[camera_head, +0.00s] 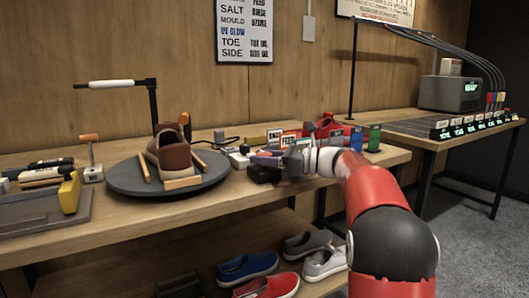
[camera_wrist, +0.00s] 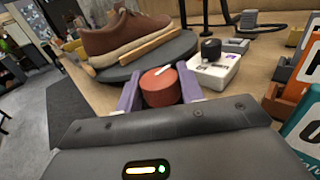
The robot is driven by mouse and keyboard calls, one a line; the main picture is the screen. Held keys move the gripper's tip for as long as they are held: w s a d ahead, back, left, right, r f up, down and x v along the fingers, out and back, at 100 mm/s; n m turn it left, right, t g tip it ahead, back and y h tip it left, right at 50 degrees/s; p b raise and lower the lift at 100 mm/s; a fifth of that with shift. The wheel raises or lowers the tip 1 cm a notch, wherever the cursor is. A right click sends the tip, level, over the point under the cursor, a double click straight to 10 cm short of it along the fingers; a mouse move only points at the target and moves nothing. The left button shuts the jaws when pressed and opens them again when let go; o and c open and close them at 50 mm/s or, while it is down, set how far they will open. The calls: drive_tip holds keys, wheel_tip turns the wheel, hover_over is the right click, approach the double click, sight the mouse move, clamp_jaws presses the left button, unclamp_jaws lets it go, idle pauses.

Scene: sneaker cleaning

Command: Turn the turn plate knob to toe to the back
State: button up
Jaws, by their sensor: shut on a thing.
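A brown sneaker (camera_head: 172,158) sits on the round dark turn plate (camera_head: 120,180) in the head view, its toe pointing toward the front of the bench. The wrist view shows the sneaker (camera_wrist: 125,32) side-on, toe to the left, on the plate (camera_wrist: 120,72). The red round turn plate knob (camera_wrist: 160,88), with a white pointer mark on top, stands just beside the plate. My gripper (camera_wrist: 160,92) is shut on the knob, one purple finger on each side. In the head view, my gripper (camera_head: 268,164) is right of the plate and the knob cannot be made out.
A white box with a black knob (camera_wrist: 213,68) stands close right of the red knob in the wrist view. Several coloured labelled blocks (camera_head: 290,139) stand behind my gripper. Wooden rails (camera_wrist: 155,45) flank the sneaker. Shoes (camera_head: 247,266) lie on the lower shelf.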

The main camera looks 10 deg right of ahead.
drive_tip(key=shift+f, duration=0.1)
drive_tip(key=o, duration=1)
drive_tip(key=shift+c, duration=0.2)
drive_tip(key=v, duration=0.7)
drive_tip(key=shift+s+d, duration=0.15)
drive_tip(key=shift+d, duration=0.2)
